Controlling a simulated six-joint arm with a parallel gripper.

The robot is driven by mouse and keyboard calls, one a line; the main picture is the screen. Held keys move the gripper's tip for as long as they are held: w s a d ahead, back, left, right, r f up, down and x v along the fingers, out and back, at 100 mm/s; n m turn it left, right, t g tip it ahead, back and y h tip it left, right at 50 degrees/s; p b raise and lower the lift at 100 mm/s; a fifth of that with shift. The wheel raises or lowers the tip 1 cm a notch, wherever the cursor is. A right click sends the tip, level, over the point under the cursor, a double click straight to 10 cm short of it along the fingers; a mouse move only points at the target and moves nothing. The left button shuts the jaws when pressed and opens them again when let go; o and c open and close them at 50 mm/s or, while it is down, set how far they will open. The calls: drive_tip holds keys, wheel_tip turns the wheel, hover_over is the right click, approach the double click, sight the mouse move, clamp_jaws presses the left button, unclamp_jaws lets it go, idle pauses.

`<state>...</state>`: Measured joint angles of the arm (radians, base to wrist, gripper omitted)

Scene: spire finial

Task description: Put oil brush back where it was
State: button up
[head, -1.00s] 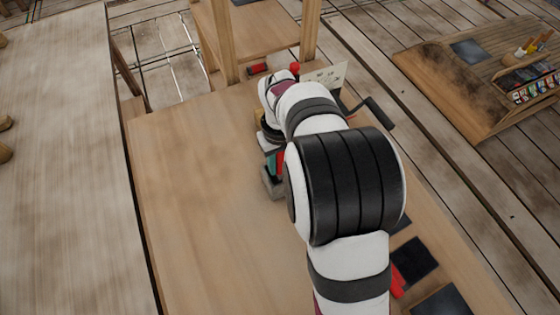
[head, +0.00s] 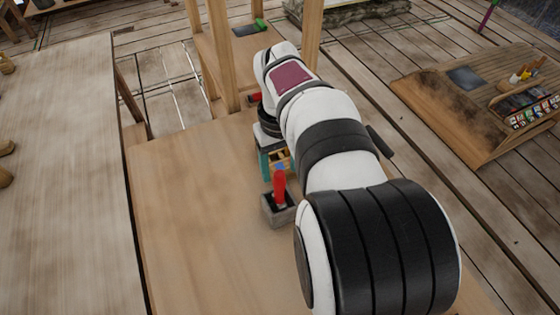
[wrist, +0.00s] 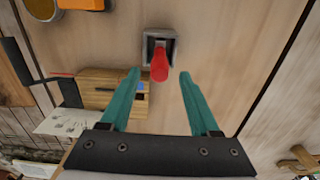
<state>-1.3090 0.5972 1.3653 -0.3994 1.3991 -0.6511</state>
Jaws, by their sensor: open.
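The red-handled brush (head: 279,188) stands in a small grey square holder (head: 283,213) on the wooden table. In the wrist view the red handle (wrist: 160,66) points up toward the camera, and the holder (wrist: 147,42) is around its lower end. The bristle end is hidden inside the holder. My gripper (wrist: 160,74) is open, with its teal fingers apart on either side of the handle in the picture and not touching it.
A wooden box with blue and dark items (wrist: 110,88) stands close to the left finger in the wrist view. A white sheet (wrist: 68,122) and a yellow-brown round container (wrist: 40,8) are also near. The table left of the holder is clear (head: 190,220).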

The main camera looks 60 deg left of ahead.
drive_tip(key=shift+r, duration=0.85)
drive_tip(key=shift+w+d, duration=0.1)
drive_tip(key=w+d+r+m, duration=0.3)
drive_tip(key=w+d+m, duration=0.2)
drive_tip(key=d, duration=0.5)
drive_tip(key=w+d+r+m, duration=0.2)
drive_tip(key=w+d+m, duration=0.3)
drive_tip(key=d, duration=0.5)
drive_tip(key=s+d+f+m, duration=0.1)
drive_tip(key=s+d+m, duration=0.2)
drive_tip(key=d, duration=0.4)
drive_tip(key=s+d+f+m+y, duration=0.1)
drive_tip(key=s+d+m, duration=0.2)
drive_tip(key=d+m, duration=0.3)
drive_tip(key=s+d+f+m, duration=0.1)
drive_tip(key=s+d+m, duration=0.2)
drive_tip(key=d, duration=0.5)
drive_tip(key=shift+s+f+m+y, duration=0.2)
drive_tip(key=shift+f+m+y, duration=0.15)
drive_tip(key=shift+m, duration=0.45)
